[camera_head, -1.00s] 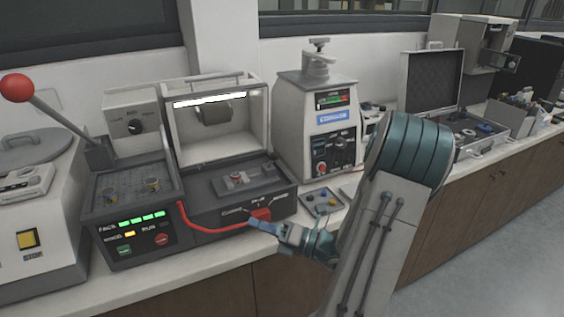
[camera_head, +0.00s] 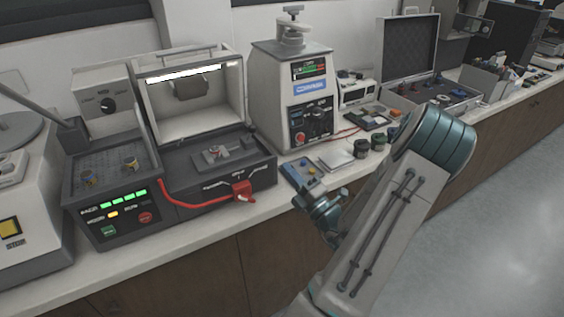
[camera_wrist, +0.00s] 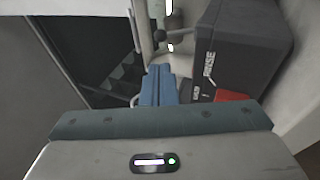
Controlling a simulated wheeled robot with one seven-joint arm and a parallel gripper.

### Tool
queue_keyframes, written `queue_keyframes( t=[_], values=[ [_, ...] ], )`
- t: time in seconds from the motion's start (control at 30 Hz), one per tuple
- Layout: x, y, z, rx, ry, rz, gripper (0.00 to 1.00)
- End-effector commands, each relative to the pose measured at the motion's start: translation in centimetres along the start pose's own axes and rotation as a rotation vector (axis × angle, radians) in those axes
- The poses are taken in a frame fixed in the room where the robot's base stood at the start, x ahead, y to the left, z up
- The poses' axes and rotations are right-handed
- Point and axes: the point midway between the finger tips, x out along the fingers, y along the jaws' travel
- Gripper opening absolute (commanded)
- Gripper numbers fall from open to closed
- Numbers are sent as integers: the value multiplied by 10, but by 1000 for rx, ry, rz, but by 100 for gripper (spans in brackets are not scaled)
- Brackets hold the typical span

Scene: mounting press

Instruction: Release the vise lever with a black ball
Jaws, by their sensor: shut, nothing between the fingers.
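My gripper (camera_head: 318,205) is in front of the counter, to the right of the dark grey machine (camera_head: 225,190), with its fingers apart from it. In the wrist view its blue fingers (camera_wrist: 159,85) lie together, shut and empty. A small grey vise-like fixture (camera_head: 214,155) sits on the machine's bed under the raised hood. A lever with a black ball cannot be made out clearly in the head view. In the wrist view a small dark round knob (camera_wrist: 160,34) shows beyond the fingertips; I cannot tell whether it belongs to the vise lever.
A tall white press (camera_head: 295,100) stands behind my gripper. Jars and an open case (camera_head: 405,50) are farther right. The floor at right is clear.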

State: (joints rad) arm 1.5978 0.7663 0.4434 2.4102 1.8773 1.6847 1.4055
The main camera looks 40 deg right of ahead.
Motion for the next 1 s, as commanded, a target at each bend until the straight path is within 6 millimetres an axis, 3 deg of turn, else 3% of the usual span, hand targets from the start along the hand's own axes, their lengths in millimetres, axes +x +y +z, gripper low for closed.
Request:
queue_keyframes(
  t=[0.3, 0.5, 0.7, 1.0],
  values=[
    [69, 2, -1, -1, 4, 2, 0],
    [104, 2, -1, 0, 4, 3, 0],
    [120, 1, -1, 0, 2, 1, 0],
    [122, 0, -1, 0, 2, 0, 0]
  ],
)
